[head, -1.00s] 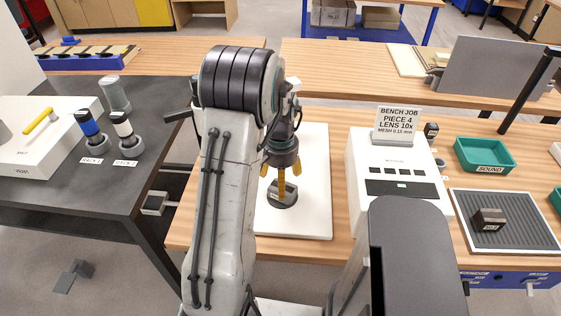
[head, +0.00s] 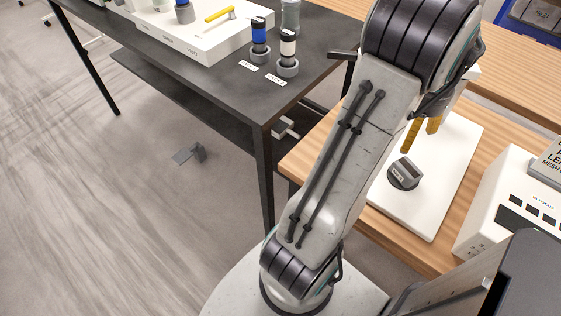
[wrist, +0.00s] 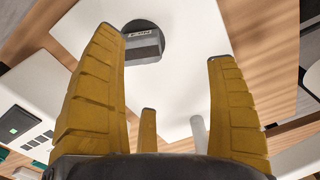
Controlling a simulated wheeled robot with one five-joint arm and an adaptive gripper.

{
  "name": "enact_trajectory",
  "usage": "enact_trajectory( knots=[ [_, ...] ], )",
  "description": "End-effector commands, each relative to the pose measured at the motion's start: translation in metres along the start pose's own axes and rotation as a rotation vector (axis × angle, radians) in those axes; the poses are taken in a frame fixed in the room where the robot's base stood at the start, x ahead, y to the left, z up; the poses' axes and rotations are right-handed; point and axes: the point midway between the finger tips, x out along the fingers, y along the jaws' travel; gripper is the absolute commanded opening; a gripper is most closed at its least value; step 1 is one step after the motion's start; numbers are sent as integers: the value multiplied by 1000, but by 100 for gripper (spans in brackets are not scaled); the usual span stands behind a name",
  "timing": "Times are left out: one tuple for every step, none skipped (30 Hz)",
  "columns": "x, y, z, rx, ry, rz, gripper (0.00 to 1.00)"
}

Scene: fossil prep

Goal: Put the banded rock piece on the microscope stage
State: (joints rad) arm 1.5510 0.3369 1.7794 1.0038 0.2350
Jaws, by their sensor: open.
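A dark grey rock piece (head: 407,170) with a pale label sits on a round black stage (head: 402,184), on a white base plate. Its bands are too small to make out. In the wrist view the piece (wrist: 143,44) rests on the black disc (wrist: 143,25), beyond my fingertips and apart from them. My gripper (head: 421,132) is above and behind the piece in the head view, partly hidden by my arm. In the wrist view my gripper (wrist: 165,50) has its yellow fingers spread wide with nothing between them.
The white base plate (head: 432,205) lies on a wooden bench. A white control box (head: 500,215) stands to its right. A dark table (head: 215,85) at the left carries a white case and two labelled cylinders, one blue (head: 259,38) and one white (head: 288,50). Floor is open at left.

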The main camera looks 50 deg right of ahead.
Motion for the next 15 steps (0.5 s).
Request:
enact_trajectory(
  knots=[
    [-8, -21, 13, -67, 14, -5, 80],
    [-13, -33, 21, -109, 22, -8, 80],
    [-20, -49, 35, -170, 34, -14, 80],
    [-24, -62, 46, -220, 42, -18, 80],
    [-29, -74, 59, -271, 51, -23, 80],
    [-36, -89, 76, -341, 63, -31, 80],
    [-40, -100, 90, -395, 73, -37, 80],
    [-45, -109, 105, -448, 81, -44, 80],
    [-50, -120, 124, -518, 94, -53, 80],
    [-54, -127, 139, -570, 103, -61, 80],
    [-58, -134, 154, -623, 112, -69, 80],
    [-62, -140, 174, -694, 123, -80, 80],
    [-65, -144, 189, -746, 130, -88, 80],
    [-67, -148, 204, -798, 138, -98, 80],
    [-71, -150, 224, -868, 149, -111, 80]
  ],
)
